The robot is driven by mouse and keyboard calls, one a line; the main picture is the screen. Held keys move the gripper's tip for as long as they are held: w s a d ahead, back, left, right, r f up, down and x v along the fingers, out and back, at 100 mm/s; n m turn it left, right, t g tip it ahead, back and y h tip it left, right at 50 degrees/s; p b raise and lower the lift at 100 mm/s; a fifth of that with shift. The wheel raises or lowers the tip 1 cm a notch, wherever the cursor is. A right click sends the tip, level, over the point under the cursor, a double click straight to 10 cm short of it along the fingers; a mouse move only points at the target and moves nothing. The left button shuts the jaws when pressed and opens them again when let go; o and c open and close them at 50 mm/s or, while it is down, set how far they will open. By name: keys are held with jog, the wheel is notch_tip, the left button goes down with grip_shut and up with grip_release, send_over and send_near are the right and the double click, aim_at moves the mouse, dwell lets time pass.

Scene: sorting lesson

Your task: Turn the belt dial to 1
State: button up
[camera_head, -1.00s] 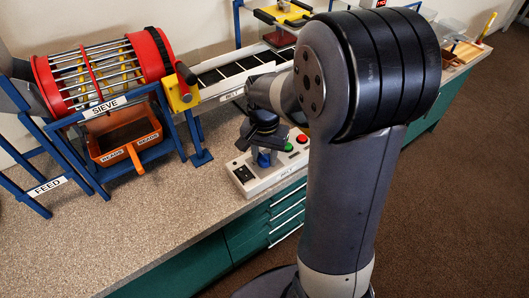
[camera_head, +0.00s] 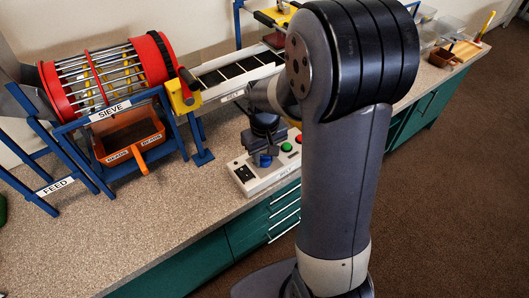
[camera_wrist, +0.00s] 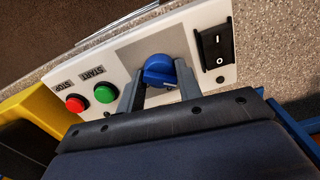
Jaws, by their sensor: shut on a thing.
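In the head view the panel (camera_head: 246,184) lies on the bench, with the blue knob (camera_head: 263,161) partly behind my gripper. My gripper (camera_wrist: 158,77) is shut on the knob, one finger on each side of it. The knob has a pale pointer line, but no dial numbers can be read. A green START button (camera_wrist: 105,93) and a red STOP button (camera_wrist: 76,103) sit left of the knob in the wrist view.
A black rocker switch (camera_wrist: 214,48) is right of the knob. The sieve (camera_head: 105,75) with its red drum stands left on the bench, above an orange bin (camera_head: 130,151). The conveyor belt (camera_head: 232,73) runs behind the panel. The bench front left (camera_head: 120,225) is clear.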

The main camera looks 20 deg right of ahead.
aim_at(264, 155)
jog(key=shift+n, duration=0.6)
jog(key=o, duration=1)
jog(key=shift+c, duration=0.2)
notch_tip(264, 155, up, 11)
jog(key=p, duration=0.2)
jog(key=shift+f, duration=0.15)
notch_tip(264, 155, down, 11)
jog(key=shift+r+b, duration=0.1)
jog(key=shift+b, duration=0.85)
